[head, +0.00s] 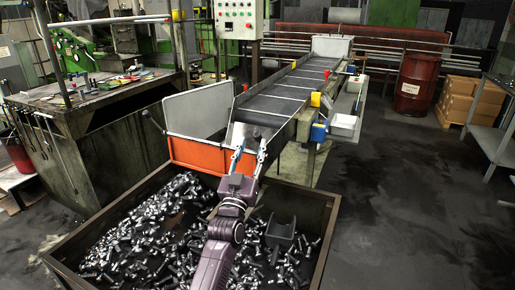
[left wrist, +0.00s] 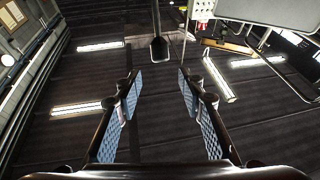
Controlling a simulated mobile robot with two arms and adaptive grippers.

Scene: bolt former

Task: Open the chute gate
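The chute at the lower end of the conveyor has an orange front panel (head: 196,155) and a raised grey sheet (head: 200,110). A small grey plate (head: 243,131) stands at its right side, partly behind my left gripper; I cannot tell for sure whether it is the gate. My left gripper (head: 249,152) points up at this plate, its fingers apart and nothing between the pads. In the left wrist view, a dark handle with a rounded end (left wrist: 159,49) lies ahead, in line with the gap between the open fingers (left wrist: 157,87). My right gripper is not in view.
A rusty bin (head: 325,215) full of loose bolts lies under my left arm, with a dark scoop (head: 280,232) in it. The conveyor (head: 285,95) runs up to the back. A dirty workbench (head: 75,125) stands left.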

